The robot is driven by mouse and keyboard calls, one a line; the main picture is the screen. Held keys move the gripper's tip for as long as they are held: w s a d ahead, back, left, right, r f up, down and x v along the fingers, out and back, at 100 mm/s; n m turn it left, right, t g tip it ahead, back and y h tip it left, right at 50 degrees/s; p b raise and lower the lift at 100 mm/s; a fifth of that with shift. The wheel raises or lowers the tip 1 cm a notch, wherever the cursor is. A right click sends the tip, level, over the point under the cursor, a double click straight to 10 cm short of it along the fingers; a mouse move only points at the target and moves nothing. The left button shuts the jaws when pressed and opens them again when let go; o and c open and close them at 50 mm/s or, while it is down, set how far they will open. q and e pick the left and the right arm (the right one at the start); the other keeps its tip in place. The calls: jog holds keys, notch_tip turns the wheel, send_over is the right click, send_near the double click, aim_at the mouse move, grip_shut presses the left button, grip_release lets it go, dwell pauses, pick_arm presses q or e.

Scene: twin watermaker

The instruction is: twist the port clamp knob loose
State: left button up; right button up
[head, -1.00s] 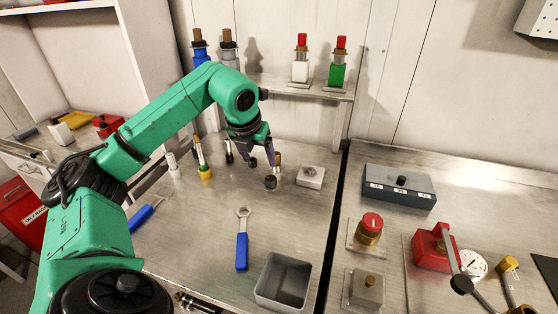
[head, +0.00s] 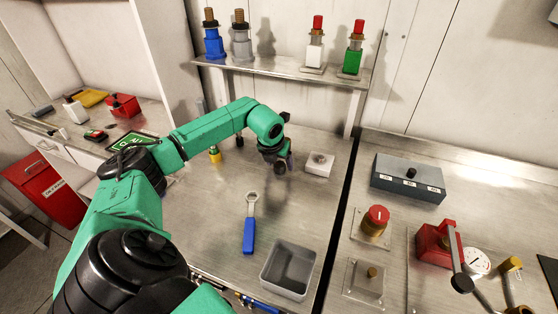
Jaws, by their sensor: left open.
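My left gripper (head: 281,166) is over the left bench, pointing down and seen mostly from behind, with the wrist hiding much of its fingers. It is open. The port clamp knob cannot be made out for certain; the spot where a dark, brass-topped fitting stood is now covered by my gripper. Whether the fingers touch it cannot be told. A pale square block with a round top (head: 319,163) sits just right of the gripper. My right gripper is not in view.
A blue-handled ring wrench (head: 249,230) and an empty grey bin (head: 288,270) lie nearer on the bench. A shelf (head: 290,70) with several coloured fittings stands behind. A red knob (head: 376,220) and grey box (head: 408,180) are on the right bench.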

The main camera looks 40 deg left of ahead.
pick_arm(q)
grip_shut()
jog(key=shift+f+n, duration=0.1)
jog(key=shift+n, duration=0.3)
jog(key=n+y+b, duration=0.1)
jog(key=n, duration=0.1)
jog(key=shift+w+d+n+b, duration=0.1)
jog(key=shift+w+n+b, duration=0.05)
jog(key=shift+n+b, duration=0.15)
jog(key=n+g, duration=0.1)
jog(key=n, duration=0.1)
jog(key=n+y+b, duration=0.1)
jog(key=n, duration=0.1)
jog(key=shift+d+g+y, duration=0.1)
jog(key=shift+g+y, duration=0.2)
jog(key=shift+g, duration=0.1)
jog(key=n+g, duration=0.1)
jog(key=n, duration=0.1)
jog(key=n+b, duration=0.1)
jog(key=n, duration=0.2)
jog(key=shift+w+g, duration=0.2)
jog(key=shift+g, duration=0.2)
jog(key=n+g, duration=0.1)
jog(key=n, duration=0.1)
jog(key=n+g, duration=0.1)
jog(key=n, duration=0.2)
jog(key=shift+w+n, duration=0.1)
jog(key=shift+n, duration=0.2)
